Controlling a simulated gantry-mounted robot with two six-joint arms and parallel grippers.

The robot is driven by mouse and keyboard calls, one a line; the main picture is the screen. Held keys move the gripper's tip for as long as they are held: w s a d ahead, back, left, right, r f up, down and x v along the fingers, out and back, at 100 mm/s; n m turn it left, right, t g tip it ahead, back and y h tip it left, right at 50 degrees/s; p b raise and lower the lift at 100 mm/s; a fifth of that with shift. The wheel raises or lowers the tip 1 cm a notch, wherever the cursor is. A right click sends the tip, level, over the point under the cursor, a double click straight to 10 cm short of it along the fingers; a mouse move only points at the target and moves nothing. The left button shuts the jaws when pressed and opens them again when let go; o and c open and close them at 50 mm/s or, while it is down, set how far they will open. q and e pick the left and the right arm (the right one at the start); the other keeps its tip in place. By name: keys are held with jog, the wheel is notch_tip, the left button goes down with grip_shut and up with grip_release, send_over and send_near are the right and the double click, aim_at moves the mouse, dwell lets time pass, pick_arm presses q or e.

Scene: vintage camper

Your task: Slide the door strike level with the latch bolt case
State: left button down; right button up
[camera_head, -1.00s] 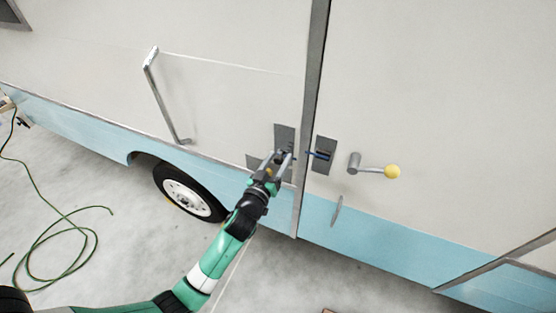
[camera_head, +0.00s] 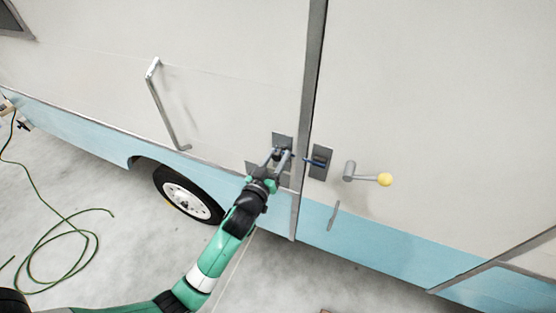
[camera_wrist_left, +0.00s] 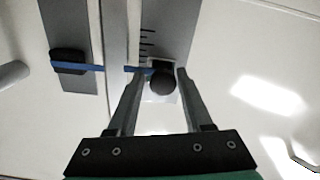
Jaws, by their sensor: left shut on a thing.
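The door strike (camera_wrist_left: 160,79) is a small block with a dark round knob, on a grey plate left of the door seam in the head view. My left gripper (camera_head: 280,154) is shut on it; in the wrist view, the fingers (camera_wrist_left: 160,76) stand on either side of the knob. The latch bolt case (camera_head: 319,161) is on a dark plate just right of the seam; it is a dark block in the wrist view (camera_wrist_left: 68,60). My right gripper is out of view.
Short marks (camera_wrist_left: 146,43) line the strike's plate above the knob. A yellow-knobbed handle (camera_head: 384,179) sticks out right of the case. A long grab handle (camera_head: 166,105) is on the left panel. A green hose (camera_head: 66,242) lies on the floor.

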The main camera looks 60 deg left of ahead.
pick_arm(q)
jog(key=shift+a+r, duration=0.15)
jog(key=shift+r, duration=0.25)
jog(key=c, duration=0.7)
grip_release()
jog(key=shift+o, duration=0.8)
jog(key=shift+s+a, duration=0.15)
jog(key=shift+s, duration=0.05)
jog(key=shift+f, duration=0.1)
jog(key=shift+s+d, duration=0.2)
jog(key=shift+d, duration=0.1)
jog(key=b+v, duration=0.1)
jog(key=v, duration=1)
